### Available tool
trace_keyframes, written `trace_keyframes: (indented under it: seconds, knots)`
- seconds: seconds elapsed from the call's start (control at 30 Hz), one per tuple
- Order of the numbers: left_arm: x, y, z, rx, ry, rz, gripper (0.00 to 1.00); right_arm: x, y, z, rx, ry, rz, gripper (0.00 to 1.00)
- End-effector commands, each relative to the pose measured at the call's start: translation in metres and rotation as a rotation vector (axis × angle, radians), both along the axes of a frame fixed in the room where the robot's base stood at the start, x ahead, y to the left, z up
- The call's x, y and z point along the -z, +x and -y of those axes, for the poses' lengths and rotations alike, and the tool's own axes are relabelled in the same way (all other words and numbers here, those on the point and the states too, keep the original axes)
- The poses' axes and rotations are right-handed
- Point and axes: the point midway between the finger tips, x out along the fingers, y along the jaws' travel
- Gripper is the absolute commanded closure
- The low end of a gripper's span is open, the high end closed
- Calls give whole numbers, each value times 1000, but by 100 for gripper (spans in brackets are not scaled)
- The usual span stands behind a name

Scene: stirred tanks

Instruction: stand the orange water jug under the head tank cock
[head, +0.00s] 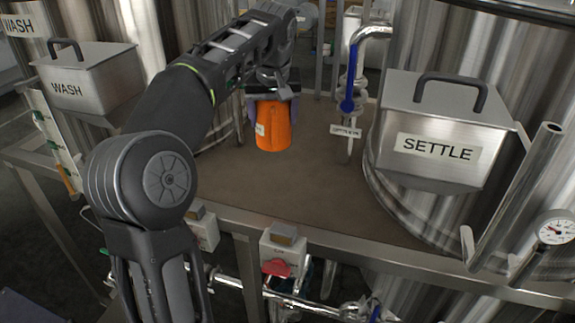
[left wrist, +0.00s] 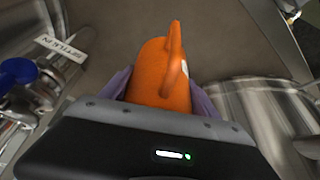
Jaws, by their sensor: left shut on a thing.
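The orange water jug (head: 272,124) is upright over the brown deck between the two big steel tanks. My left gripper (head: 272,98) is shut on it from above and behind. In the left wrist view the orange jug (left wrist: 163,75) sits between the purple finger pads, its handle towards the top of the picture. A cock with a blue lever (head: 349,80) hangs on a steel pipe to the right of the jug, and its blue part (left wrist: 18,72) shows at the left wrist view's left edge. I cannot tell whether the jug's base touches the deck. My right gripper is not in view.
A steel box marked SETTLE (head: 440,150) stands on the right, and one marked WASH (head: 85,80) on the left. A small label plate (head: 345,131) is by the cock's pipe. A steel rail (head: 330,243) edges the deck's front. The deck in front of the jug is clear.

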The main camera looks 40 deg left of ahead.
Motion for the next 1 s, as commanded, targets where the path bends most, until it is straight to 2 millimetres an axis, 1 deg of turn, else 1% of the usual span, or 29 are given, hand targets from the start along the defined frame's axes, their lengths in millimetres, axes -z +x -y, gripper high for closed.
trace_keyframes:
  seconds: [0.27, 0.33, 0.43, 0.6, 0.7, 0.8, 1.0]
  knots:
    - [0, 0, 0, 0, 0, 0, 73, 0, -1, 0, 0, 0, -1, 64]
    - [2, 0, 0, 0, 0, 0, 73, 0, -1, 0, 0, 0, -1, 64]
    - [14, 0, 0, -1, 0, -3, 73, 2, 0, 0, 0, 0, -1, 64]
    - [44, -1, 0, -1, 0, -3, 73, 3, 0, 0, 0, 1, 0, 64]
    - [57, -1, 0, 0, 0, -1, 73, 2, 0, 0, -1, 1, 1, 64]
    - [63, 0, 0, 1, 1, 1, 73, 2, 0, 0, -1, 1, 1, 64]
    - [63, 0, 0, 0, 1, 1, 73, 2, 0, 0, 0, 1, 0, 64]
